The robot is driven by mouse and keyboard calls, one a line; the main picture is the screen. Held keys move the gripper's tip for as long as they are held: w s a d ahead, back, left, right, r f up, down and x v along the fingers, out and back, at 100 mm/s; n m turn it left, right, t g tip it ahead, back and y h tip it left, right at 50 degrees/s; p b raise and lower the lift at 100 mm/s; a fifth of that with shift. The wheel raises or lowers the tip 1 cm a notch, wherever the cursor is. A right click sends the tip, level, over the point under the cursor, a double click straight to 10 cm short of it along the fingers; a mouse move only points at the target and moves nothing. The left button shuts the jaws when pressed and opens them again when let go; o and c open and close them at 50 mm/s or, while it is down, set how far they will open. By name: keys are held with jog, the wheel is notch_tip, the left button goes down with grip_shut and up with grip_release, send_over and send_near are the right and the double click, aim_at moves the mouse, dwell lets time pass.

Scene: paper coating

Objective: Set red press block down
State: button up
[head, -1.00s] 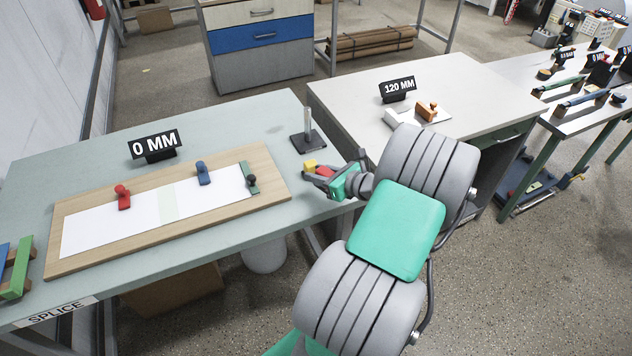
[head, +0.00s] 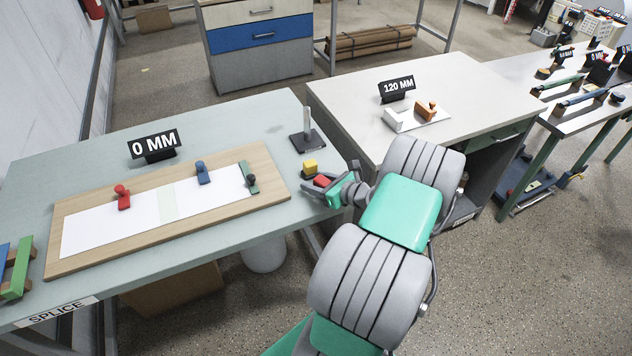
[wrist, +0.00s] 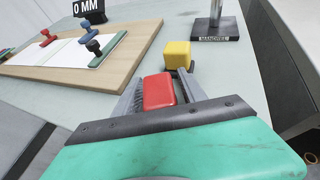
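A blue press block (head: 202,173) and a green bar with a dark knob (head: 249,178) stand on the board. A metal post on a dark base (head: 308,142) stands behind the yellow block. A 0 MM sign (head: 155,145) stands behind the board. Bare tabletop (head: 235,125) lies behind it.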

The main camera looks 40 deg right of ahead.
jog(key=shift+r, duration=0.25)
jog(key=v, duration=1.2)
jog(key=shift+f+b, duration=0.1)
jog(key=shift+b, duration=0.2)
dwell(0.7)
